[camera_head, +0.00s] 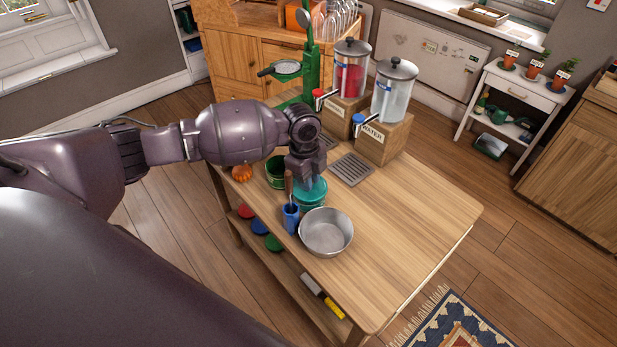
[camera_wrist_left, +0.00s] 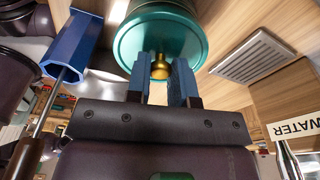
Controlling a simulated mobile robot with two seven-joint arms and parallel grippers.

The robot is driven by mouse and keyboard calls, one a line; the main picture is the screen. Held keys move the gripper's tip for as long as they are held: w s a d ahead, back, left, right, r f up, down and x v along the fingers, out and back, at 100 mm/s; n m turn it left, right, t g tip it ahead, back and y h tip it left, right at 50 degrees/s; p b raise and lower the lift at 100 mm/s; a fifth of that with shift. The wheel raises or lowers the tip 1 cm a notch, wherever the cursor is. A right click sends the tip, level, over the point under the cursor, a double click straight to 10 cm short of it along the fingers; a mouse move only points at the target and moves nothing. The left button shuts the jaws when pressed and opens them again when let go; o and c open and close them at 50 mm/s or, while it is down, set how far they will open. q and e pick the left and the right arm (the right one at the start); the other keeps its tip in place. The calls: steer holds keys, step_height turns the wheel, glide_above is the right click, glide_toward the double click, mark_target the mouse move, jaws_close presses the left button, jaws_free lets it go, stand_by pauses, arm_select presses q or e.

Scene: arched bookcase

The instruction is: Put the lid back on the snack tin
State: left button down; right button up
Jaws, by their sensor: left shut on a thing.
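My left gripper (camera_head: 306,185) points down over the worktable, beside the blue holder. In the left wrist view its blue fingers (camera_wrist_left: 161,80) are closed around the brass knob (camera_wrist_left: 160,66) of a round teal lid (camera_wrist_left: 135,45). In the head view the snack tin (camera_head: 309,205), also teal, shows directly below the gripper, between the blue holder and the metal bowl. The gripper hides part of the lid and tin. I cannot tell whether the lid rests fully on the tin or sits slightly above it. My right gripper is not in view.
A blue holder (camera_head: 291,218) with a wooden-handled tool and a metal bowl (camera_head: 326,232) stand close by. A green open container (camera_head: 275,172) and an orange pumpkin-like item (camera_head: 242,173) are behind left. Drink dispensers (camera_head: 393,92) stand behind. The table's right side (camera_head: 420,225) is clear.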

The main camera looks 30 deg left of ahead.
arm_select(q)
steer(key=c, duration=1.4)
jaws_free()
steer(key=shift+c, duration=0.2)
steer(key=o, duration=0.5)
steer(key=shift+c, duration=0.2)
steer(key=shift+o, duration=0.3)
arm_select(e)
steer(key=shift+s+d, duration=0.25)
arm_select(q)
steer(key=shift+o, duration=0.5)
steer(key=o, duration=0.4)
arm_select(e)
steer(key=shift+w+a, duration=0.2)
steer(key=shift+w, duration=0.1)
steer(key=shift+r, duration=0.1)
